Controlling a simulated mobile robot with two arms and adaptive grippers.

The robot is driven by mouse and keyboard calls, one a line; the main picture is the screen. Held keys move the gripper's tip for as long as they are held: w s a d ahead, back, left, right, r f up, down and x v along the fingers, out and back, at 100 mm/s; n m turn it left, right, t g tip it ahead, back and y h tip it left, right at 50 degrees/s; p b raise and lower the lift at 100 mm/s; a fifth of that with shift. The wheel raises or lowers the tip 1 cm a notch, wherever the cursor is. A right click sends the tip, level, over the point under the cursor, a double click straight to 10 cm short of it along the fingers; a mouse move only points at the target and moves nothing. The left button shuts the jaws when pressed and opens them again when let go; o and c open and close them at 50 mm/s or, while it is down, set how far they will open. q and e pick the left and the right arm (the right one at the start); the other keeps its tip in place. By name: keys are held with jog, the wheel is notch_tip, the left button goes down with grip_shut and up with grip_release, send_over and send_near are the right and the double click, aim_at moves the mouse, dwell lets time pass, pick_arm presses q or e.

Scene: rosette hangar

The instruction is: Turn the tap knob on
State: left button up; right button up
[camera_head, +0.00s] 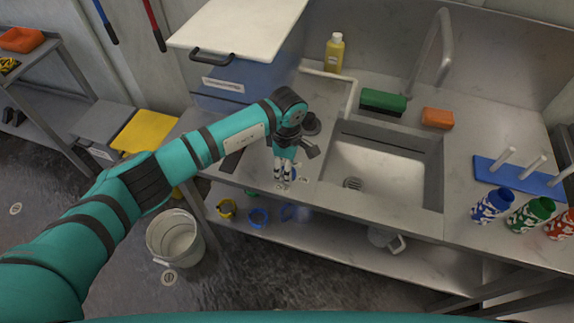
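The tap is a tall grey curved spout (444,42) at the back of the sink (385,165). I cannot make out a separate tap knob with certainty; the tap's base is partly hidden behind the green-topped brush. My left gripper (284,180) points down over the front edge of the counter, left of the sink and well away from the spout. Its two fingers are close together, and any gap between them is too small to judge. I see nothing clearly held. My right gripper is not in view.
A green brush (383,101), an orange sponge (437,117) and a yellow bottle (335,52) stand behind the sink. A blue peg rack (517,179) and patterned bottles (492,206) are at right. A blue cabinet (258,78) stands at left. A bucket (174,238) is on the floor.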

pick_arm(q)
jog(key=n+b, duration=0.3)
jog(key=shift+f, duration=0.15)
jog(key=n+b, duration=0.4)
jog(key=n, duration=0.2)
jog(key=n+b, duration=0.3)
jog(key=n, duration=0.2)
jog(key=shift+r+n+b, duration=0.2)
jog(key=shift+n+b, duration=0.95)
jog(key=shift+n, duration=0.85)
jog(key=o, duration=1.2)
jog(key=shift+c, duration=0.2)
